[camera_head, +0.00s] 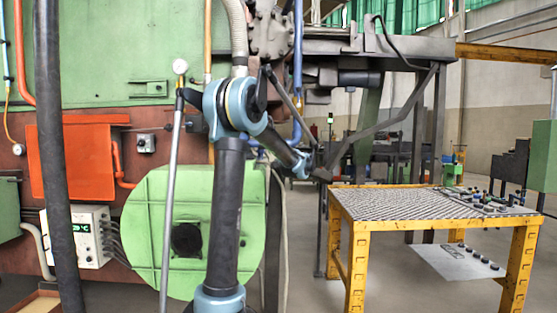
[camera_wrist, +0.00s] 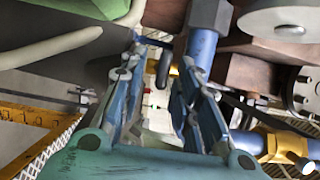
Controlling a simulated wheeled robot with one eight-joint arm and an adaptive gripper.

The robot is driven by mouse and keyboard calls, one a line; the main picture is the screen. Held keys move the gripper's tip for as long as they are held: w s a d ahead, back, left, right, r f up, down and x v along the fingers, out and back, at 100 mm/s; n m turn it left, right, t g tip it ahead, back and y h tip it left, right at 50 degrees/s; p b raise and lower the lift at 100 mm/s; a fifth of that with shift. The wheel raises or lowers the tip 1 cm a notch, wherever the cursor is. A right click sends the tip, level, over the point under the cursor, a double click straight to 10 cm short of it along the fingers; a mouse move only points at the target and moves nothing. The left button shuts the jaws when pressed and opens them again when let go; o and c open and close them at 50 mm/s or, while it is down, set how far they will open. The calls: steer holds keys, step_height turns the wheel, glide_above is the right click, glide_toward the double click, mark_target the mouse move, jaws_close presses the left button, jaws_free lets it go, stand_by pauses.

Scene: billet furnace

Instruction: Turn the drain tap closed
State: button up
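My gripper (camera_wrist: 160,62) is open, with its two blue-grey fingers apart on either side of the wrist view's middle. A dark, narrow, handle-like piece (camera_wrist: 165,66) shows in the gap between the fingers; I cannot tell whether it belongs to the drain tap or whether a finger touches it. A blue pipe (camera_wrist: 201,48) with a large hex fitting stands just behind the right finger. A brass fitting (camera_wrist: 286,147) on a blue pipe shows at the lower right. In the head view, my gripper is small beside the blue pipe (camera_head: 298,60), and the tap cannot be made out.
The furnace has a round green cover (camera_head: 150,215) and an orange panel (camera_head: 62,160). A yellow-framed table (camera_head: 362,222) with small parts on top stands to the right. Dark bars and hoses crowd the space around my gripper. The floor in front of the table is clear.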

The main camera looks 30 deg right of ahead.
steer(key=s+a, duration=0.1)
steer(key=s, duration=0.9)
steer(key=shift+s+a, duration=0.3)
steer(key=shift+a, duration=0.1)
steer(key=shift+f, duration=0.1)
steer(key=shift+a, duration=0.1)
